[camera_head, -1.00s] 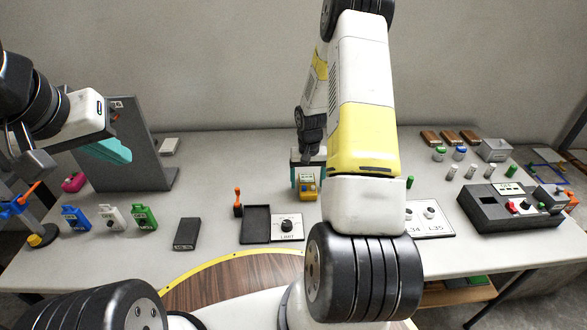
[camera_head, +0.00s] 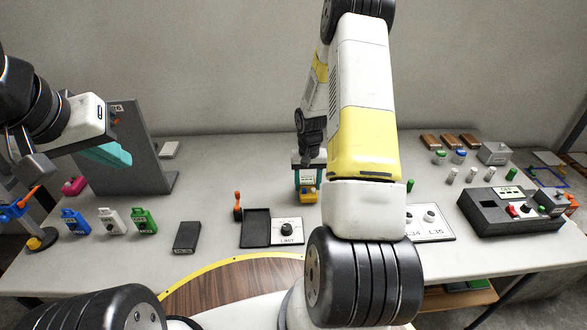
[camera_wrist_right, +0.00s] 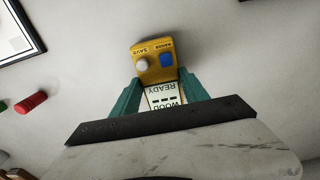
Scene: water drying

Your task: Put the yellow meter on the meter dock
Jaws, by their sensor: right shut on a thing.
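The yellow meter (camera_head: 308,195) is at the middle of the table, with a white and a blue button on its face in the right wrist view (camera_wrist_right: 154,58). My right gripper (camera_head: 308,178) is shut on its display end, one teal finger on each side (camera_wrist_right: 160,92). I cannot tell whether the meter touches the table. A dark shallow tray (camera_head: 256,228), which may be the meter dock, lies nearer and left of the meter and looks empty. My left gripper (camera_head: 107,153) is at the left in front of a grey upright panel; its opening cannot be judged.
A LIMIT dial plate (camera_head: 287,232) adjoins the tray, with an orange-topped lever (camera_head: 238,205) behind. Blue (camera_head: 75,221), white (camera_head: 112,220) and green (camera_head: 144,220) meters stand left, near a dark block (camera_head: 187,237). A dark console (camera_head: 510,209) is at the right.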

